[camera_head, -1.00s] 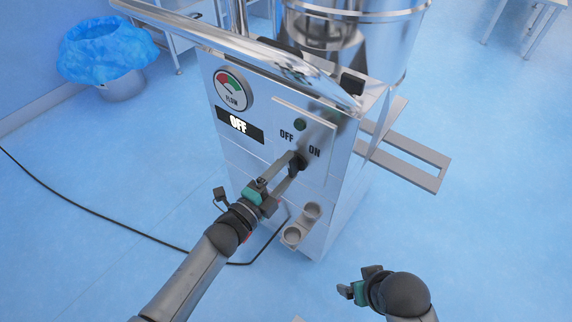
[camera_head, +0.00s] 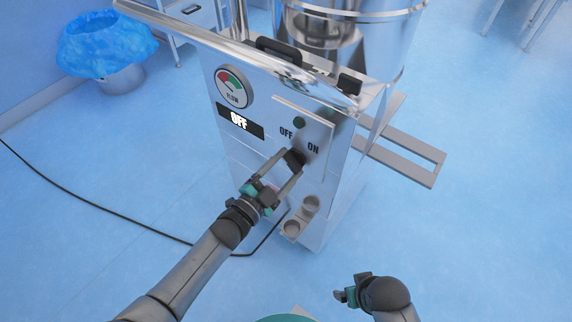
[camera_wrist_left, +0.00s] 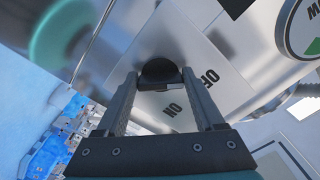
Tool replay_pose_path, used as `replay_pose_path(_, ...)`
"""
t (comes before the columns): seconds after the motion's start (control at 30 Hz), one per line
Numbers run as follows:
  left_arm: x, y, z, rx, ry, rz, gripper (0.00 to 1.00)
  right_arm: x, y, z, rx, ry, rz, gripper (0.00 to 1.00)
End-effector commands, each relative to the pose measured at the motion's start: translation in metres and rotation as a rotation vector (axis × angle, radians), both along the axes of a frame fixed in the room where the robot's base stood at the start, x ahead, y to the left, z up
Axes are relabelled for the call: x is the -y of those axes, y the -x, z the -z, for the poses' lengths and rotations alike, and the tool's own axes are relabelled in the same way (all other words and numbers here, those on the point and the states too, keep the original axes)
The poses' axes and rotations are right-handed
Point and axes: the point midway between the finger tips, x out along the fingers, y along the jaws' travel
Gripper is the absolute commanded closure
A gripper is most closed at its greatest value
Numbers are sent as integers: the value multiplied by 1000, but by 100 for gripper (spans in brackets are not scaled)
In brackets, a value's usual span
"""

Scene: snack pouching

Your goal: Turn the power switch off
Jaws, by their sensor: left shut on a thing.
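The power switch is a black knob (camera_head: 295,158) on the metal machine's front panel (camera_head: 316,128), below the printed words OFF and ON.
A flow gauge (camera_head: 232,88) is above the display. A metal bracket with two cups (camera_head: 301,217) juts out below the knob. A metal frame (camera_head: 405,160) sticks out on the right. A blue-lined bin (camera_head: 108,45) stands at the back left. A black cable (camera_head: 95,216) crosses the floor.

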Motion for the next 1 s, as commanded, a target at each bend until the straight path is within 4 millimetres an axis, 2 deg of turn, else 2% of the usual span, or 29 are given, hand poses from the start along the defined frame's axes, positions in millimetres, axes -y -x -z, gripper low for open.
replay_pose_path(0.43, 0, 0, 0, -9, 15, 0, 86, 0, 0, 0, 0, -1, 0, 13)
replay_pose_path(0.47, 0, 0, 0, -9, 15, 0, 29, 0, 0, 1, 0, -1, 0, 13)
replay_pose_path(0.73, 0, 0, 0, -7, 12, 0, 0, 0, 0, 1, 0, -1, 0, 13)
replay_pose_path(1.0, -1, 1, 0, -7, 10, 0, 0, 0, 0, 0, -1, -1, 0, 13)
